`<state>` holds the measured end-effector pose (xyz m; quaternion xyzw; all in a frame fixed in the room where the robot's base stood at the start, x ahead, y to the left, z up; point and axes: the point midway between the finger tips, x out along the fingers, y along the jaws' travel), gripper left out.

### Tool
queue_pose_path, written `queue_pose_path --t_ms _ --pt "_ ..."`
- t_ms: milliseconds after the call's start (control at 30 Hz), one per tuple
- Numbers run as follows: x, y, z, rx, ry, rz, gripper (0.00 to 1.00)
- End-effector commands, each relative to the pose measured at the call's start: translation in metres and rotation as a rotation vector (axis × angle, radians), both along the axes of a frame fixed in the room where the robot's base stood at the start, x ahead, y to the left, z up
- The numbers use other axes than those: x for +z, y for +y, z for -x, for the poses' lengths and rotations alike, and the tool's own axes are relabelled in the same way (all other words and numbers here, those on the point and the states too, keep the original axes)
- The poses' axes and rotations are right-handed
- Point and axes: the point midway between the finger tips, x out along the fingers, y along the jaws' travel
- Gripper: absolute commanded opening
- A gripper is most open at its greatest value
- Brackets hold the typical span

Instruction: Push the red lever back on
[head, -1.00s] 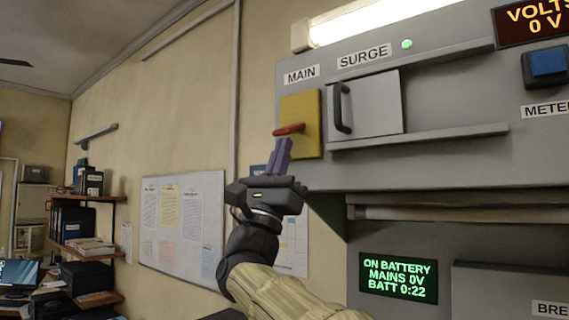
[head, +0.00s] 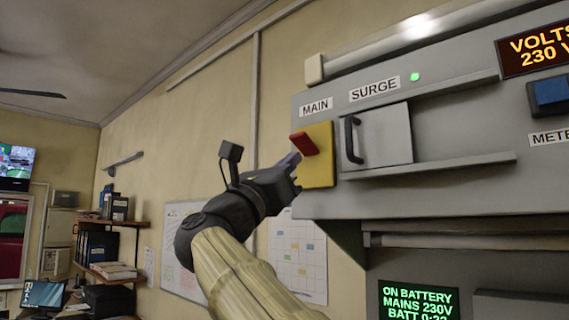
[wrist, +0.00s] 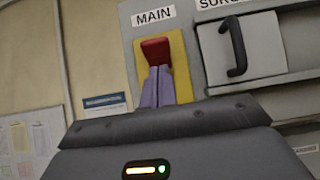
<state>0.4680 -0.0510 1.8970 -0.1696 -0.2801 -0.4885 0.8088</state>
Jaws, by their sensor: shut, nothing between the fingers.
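The red lever (head: 304,143) sticks out from the yellow plate (head: 318,172) under the MAIN label, its handle tilted upward. In the wrist view the red lever (wrist: 156,50) stands at the upper part of the yellow plate (wrist: 181,72). My gripper (head: 290,160) is shut and empty, with its purple fingers just below the lever. In the wrist view the fingertips of my gripper (wrist: 158,70) are right under the lever's red end; I cannot tell whether they touch it.
A hinged grey cover with a black handle (head: 351,140) is right of the plate, above a ledge (head: 430,168). The volts display (head: 535,50) reads 230 V. The green screen (head: 418,300) reads ON BATTERY, MAINS 230V. Open wall lies to the left.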

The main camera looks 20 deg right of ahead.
Motion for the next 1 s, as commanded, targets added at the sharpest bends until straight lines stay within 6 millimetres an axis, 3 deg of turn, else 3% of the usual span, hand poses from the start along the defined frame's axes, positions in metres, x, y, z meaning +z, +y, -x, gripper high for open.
queue_pose_path --t_ms 533,1000 --pt "-0.041 0.015 0.008 -0.006 0.0 -0.001 0.0" --pt "-0.06 0.093 0.047 0.001 0.0 -0.001 0.0"
